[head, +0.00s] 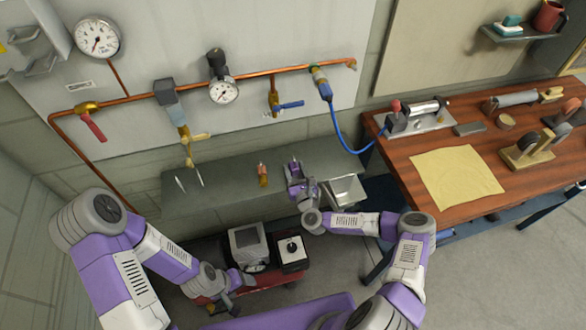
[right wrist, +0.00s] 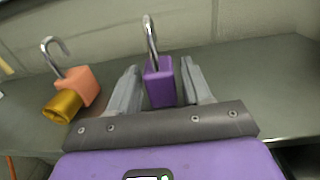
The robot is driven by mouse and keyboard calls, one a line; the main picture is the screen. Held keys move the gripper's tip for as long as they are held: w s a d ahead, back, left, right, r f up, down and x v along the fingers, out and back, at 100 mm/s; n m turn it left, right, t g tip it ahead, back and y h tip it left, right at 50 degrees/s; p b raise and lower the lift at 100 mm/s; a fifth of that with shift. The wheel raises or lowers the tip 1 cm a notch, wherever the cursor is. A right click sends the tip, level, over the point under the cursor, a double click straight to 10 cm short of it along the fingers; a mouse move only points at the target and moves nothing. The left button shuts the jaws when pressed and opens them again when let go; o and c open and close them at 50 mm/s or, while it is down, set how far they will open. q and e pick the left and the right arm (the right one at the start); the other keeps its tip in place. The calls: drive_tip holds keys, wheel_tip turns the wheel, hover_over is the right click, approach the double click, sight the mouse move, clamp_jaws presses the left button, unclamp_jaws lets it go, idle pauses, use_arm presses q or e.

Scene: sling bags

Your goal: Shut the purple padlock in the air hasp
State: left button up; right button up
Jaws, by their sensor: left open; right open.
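The purple padlock (right wrist: 159,88) stands on the grey ledge with its shackle up; the shackle looks open. It also shows small in the head view (head: 294,165). My right gripper (right wrist: 162,82) is open, its fingers on either side of the padlock, with a gap visible beside it. In the head view my right gripper (head: 296,180) is over the ledge. A yellowish hasp-like piece (head: 189,150) hangs below the grey-blue fitting on the copper pipe; its details are too small to tell. My left gripper (head: 238,288) is open, low beside the red cart, and holds nothing visible.
An orange padlock (right wrist: 76,86) with an open shackle and a brass-coloured cylinder stands left of the purple one. A metal tray (head: 345,191) lies right of my right gripper. The red cart (head: 270,290) carries boxes. A wooden workbench (head: 400,160) stands at the right.

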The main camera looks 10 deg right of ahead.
drive_tip(key=c, duration=0.8)
drive_tip(key=shift+r, duration=0.15)
